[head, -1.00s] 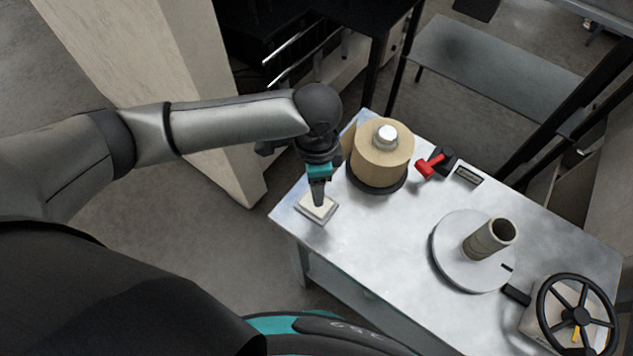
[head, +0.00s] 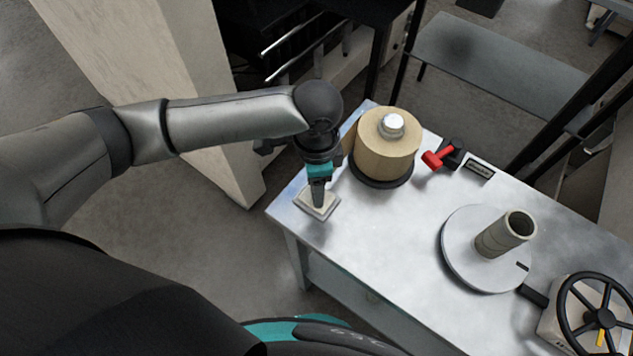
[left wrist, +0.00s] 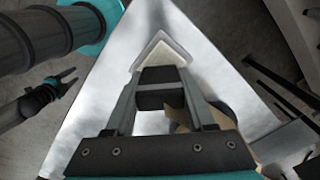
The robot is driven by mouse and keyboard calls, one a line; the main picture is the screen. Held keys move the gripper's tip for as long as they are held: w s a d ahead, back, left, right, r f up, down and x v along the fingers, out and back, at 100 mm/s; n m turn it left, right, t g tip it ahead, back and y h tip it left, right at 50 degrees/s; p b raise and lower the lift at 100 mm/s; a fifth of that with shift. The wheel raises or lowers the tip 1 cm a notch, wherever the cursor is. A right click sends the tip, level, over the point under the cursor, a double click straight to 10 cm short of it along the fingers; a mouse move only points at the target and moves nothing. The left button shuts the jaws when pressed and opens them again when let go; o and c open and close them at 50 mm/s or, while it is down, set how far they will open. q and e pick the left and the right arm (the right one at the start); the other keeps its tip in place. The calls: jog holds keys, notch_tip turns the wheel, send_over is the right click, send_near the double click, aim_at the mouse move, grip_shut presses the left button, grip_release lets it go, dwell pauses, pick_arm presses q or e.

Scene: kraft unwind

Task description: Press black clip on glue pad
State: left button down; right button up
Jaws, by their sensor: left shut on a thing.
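The glue pad (head: 327,206) is a pale square pad in a light tray at the table's near left corner. It also shows in the left wrist view (left wrist: 164,52), just beyond the fingertips. My left gripper (head: 318,203) points down over the pad in the head view. In the left wrist view its fingers (left wrist: 161,98) are shut on a black block, the black clip (left wrist: 161,90). The clip overlaps the pad's near part in that view; I cannot tell whether they touch.
A kraft paper roll (head: 385,146) stands on a black base right of the pad. Beyond are a red-handled part (head: 438,157), a grey disc with a tube (head: 462,262), and a black handwheel (head: 600,318). The metal tabletop (head: 385,225) between is clear.

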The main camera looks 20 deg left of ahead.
pick_arm(q)
jog(key=shift+f, duration=0.55)
dwell(0.5)
jog(key=shift+s+f+p, duration=0.15)
jog(key=shift+p, duration=0.25)
dwell(2.2)
notch_tip(320, 180, up, 7)
jog(key=p, duration=0.9)
jog(key=shift+r, duration=0.2)
jog(key=shift+w, duration=0.2)
dwell(0.5)
